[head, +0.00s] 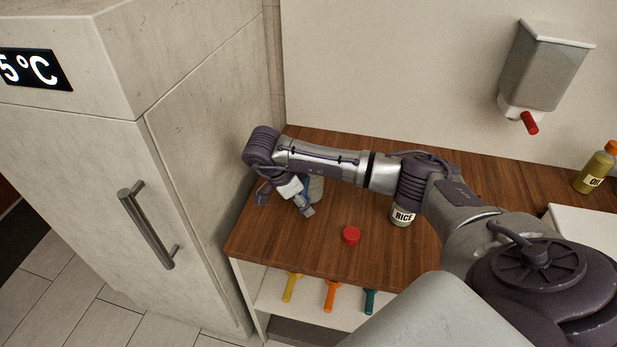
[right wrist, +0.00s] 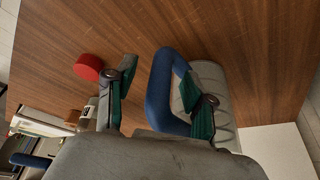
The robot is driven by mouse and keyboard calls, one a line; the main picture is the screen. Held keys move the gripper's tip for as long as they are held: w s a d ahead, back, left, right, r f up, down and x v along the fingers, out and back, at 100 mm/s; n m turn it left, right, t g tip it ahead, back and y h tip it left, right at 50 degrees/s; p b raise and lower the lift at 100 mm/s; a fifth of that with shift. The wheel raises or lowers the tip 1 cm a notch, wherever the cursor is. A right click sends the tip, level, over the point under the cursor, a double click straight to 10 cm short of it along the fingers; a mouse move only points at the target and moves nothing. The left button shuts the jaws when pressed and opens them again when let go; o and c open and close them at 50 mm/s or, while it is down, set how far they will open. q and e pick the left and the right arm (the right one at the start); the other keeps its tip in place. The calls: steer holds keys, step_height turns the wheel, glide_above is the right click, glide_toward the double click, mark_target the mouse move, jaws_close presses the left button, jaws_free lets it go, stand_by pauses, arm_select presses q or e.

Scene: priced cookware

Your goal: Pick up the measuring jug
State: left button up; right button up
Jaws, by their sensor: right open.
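The measuring jug (right wrist: 210,80) is grey with a thick blue handle (right wrist: 160,88), and it stands on the wooden counter in the right wrist view. In the head view only part of the jug (head: 316,189) shows behind my right gripper. My right gripper (right wrist: 159,77) is open, with one finger on each side of the blue handle. One finger is left of the handle with a gap; the other overlaps the space between handle and jug body. Whether it touches the jug I cannot tell. My right gripper also shows in the head view (head: 302,203). My left gripper is not in view.
A red round object (head: 351,235) lies on the counter (head: 300,250) near its front edge. A rice jar (head: 403,216) stands under my right arm. A tall cabinet (head: 190,180) borders the counter's left. A wall dispenser (head: 545,70) and an oil bottle (head: 594,172) are at right.

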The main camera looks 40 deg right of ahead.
steer(key=shift+d+f, duration=0.2)
steer(key=shift+f, duration=0.2)
steer(key=shift+c, duration=0.2)
jaws_close()
steer(key=shift+r, duration=0.25)
